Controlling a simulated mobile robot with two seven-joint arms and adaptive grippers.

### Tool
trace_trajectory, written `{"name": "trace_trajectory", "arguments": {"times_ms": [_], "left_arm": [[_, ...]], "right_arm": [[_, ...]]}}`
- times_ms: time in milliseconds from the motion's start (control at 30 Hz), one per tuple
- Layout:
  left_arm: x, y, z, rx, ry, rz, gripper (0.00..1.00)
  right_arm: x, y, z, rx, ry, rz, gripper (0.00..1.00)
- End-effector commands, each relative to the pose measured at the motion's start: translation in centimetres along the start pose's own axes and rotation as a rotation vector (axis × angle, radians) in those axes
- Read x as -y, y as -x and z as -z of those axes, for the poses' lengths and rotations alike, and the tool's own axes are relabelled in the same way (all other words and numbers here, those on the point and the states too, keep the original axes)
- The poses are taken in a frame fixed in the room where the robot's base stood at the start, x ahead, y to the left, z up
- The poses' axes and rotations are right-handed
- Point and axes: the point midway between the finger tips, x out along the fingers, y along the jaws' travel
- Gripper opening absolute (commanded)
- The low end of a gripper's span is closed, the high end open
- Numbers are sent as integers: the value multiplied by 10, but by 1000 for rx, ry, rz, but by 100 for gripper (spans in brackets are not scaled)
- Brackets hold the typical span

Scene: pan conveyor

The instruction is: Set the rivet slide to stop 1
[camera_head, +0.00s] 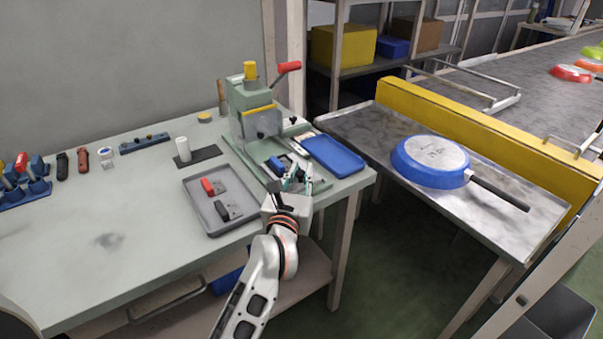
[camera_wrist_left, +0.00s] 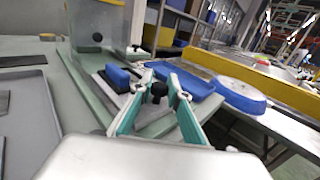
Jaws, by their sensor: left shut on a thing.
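The green rivet press (camera_head: 250,105) with a clear guard stands at the right end of the workbench. Its slide lies low at the front of its base, with a blue block (camera_wrist_left: 117,76) and a black knob (camera_wrist_left: 158,91). The blue block also shows in the head view (camera_head: 277,165). My left gripper (camera_head: 298,178) reaches to the front of the press base. Its teal fingers (camera_wrist_left: 157,76) converge around the black knob and are shut on it. The fingers partly hide the slide, and I cannot read its stop marks. My right gripper is not in view.
A blue tray (camera_head: 334,156) sits right of the slide, close to my fingers. A grey tray (camera_head: 241,221) with red and black pieces lies to the left. The press has a red lever (camera_head: 288,68). A blue pan (camera_head: 428,163) rests on the metal table beyond a gap.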

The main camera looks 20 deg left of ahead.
Motion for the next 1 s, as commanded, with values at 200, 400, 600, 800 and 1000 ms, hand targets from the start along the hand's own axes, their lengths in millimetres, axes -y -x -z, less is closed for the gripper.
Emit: {"name": "trace_trajectory", "arguments": {"times_ms": [200,400,600,800,1000], "left_arm": [[-22,-23,-2,3,-7,0,0],[-30,-29,-1,1,-2,-2,0],[-30,-29,-1,0,-1,-2,0],[-30,-29,-1,0,-1,-2,32],[-30,-28,-1,0,-1,-2,32]], "right_arm": [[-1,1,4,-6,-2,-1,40],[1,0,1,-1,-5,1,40],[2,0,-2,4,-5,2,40],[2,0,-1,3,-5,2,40],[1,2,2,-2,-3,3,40]]}}
